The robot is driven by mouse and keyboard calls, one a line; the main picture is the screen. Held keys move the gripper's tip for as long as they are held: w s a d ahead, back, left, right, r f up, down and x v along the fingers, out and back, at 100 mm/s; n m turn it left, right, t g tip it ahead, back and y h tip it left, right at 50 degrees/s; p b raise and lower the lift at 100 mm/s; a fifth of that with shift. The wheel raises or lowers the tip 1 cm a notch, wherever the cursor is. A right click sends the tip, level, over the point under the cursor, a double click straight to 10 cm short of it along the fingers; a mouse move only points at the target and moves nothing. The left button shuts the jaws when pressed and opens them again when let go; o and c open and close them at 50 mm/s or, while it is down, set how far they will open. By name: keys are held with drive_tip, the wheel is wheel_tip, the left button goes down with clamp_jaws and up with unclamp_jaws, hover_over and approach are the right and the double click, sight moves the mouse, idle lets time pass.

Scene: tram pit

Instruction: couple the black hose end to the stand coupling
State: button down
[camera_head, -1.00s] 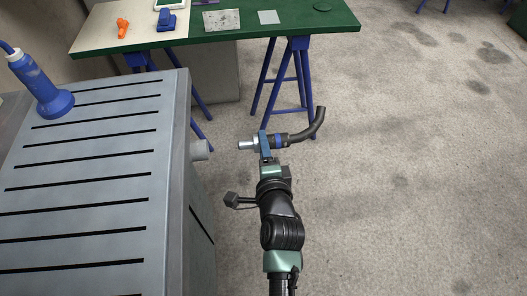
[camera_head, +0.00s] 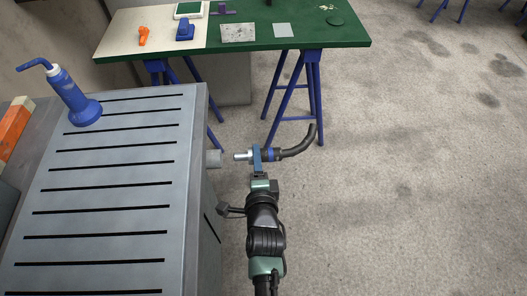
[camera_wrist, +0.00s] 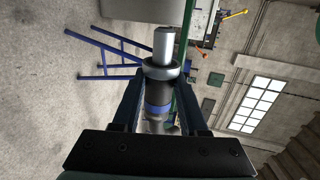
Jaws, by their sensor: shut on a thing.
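My gripper (camera_head: 257,160) is shut on the black hose end (camera_head: 274,154), which has a blue band and a bare metal tip pointing left. The black hose bends up and away to the right of it. In the wrist view the hose end (camera_wrist: 159,92) lies between the two fingers, its metal tip pointing up the picture. The stand coupling (camera_head: 214,158) is a short grey cylinder on the right side of the slotted grey stand (camera_head: 110,190). A small gap shows between the metal tip and the coupling, roughly in line in the head view. The coupling's front face is hidden.
A blue bottle (camera_head: 78,98) with a bent spout stands on the slotted top. Behind, a green-and-cream table (camera_head: 300,40) on blue trestles (camera_head: 315,100) carries an orange tool and a blue item. The floor (camera_head: 410,210) to the right is clear.

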sight(240, 159)
drive_tip(key=shift+a+r+p, duration=0.2)
drive_tip(key=shift+a+p, duration=0.65)
drive_tip(key=shift+p, duration=0.75)
drive_tip(key=shift+a, duration=0.1)
drive_tip(key=shift+a+f, duration=0.1)
drive_tip(key=shift+f, duration=0.05)
drive_tip(key=shift+a+p, duration=1)
drive_tip(key=shift+p, duration=1.5)
drive_tip(key=shift+f+b, duration=0.1)
drive_tip(key=shift+b, duration=0.3)
drive_tip(key=shift+w+d+b, duration=0.1)
drive_tip(key=shift+d+b, duration=0.4)
drive_tip(key=shift+b, duration=0.35)
drive_tip(key=shift+d, duration=0.1)
drive_tip(key=shift+a+p, duration=0.55)
drive_tip(key=shift+p, duration=0.45)
idle(1.3)
